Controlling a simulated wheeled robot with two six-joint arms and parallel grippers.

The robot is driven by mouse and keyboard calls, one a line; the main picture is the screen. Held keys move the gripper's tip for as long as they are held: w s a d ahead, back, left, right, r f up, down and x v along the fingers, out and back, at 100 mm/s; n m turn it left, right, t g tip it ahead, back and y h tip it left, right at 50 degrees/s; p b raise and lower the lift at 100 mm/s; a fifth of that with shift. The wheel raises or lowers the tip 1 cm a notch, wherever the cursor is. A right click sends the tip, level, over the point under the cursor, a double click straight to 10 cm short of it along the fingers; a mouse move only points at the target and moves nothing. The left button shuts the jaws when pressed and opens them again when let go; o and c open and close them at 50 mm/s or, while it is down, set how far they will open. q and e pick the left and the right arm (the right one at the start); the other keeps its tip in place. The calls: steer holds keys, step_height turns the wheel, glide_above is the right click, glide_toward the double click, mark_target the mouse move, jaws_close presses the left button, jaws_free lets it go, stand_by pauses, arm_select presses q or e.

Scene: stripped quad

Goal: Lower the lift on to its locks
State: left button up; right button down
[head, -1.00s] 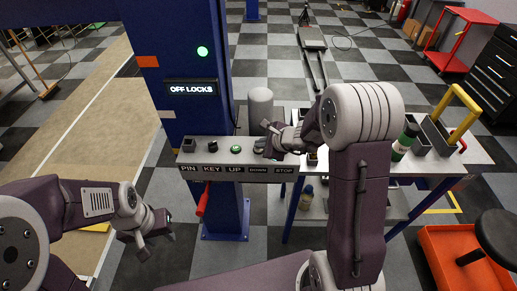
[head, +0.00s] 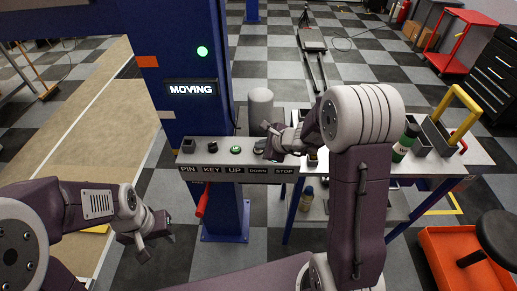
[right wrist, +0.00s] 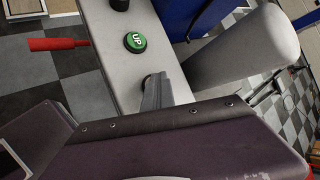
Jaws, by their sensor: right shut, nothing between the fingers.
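The control panel (head: 222,150) is on the blue lift post (head: 189,110). Its labels read PIN, KEY, UP, DOWN and STOP. The post display (head: 191,89) reads MOVING, below a lit green lamp (head: 202,51). The green UP button (head: 235,150) also shows in the right wrist view (right wrist: 135,42). My right gripper (head: 263,151) is shut and empty, its tips at the DOWN position. In the right wrist view its fingers (right wrist: 155,92) cover most of a dark button; contact is hard to judge. My left gripper (head: 154,241) is open and empty, left of and below the panel.
A red handle (head: 203,200) hangs under the panel. A pale cylinder (head: 261,108) stands behind it. A bench (head: 455,153) to the right holds a green bottle (head: 405,142) and a yellow-handled item (head: 460,115). A red tray (head: 450,262) and stool (head: 495,233) are at lower right.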

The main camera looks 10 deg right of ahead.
mark_target(260, 151)
stand_by(0.3)
steer(key=shift+r+p, duration=0.6)
steer(key=shift+r, duration=0.25)
step_height(260, 151, up, 5)
steer(key=p, duration=0.4)
steer(key=shift+r, duration=0.1)
stand_by(0.4)
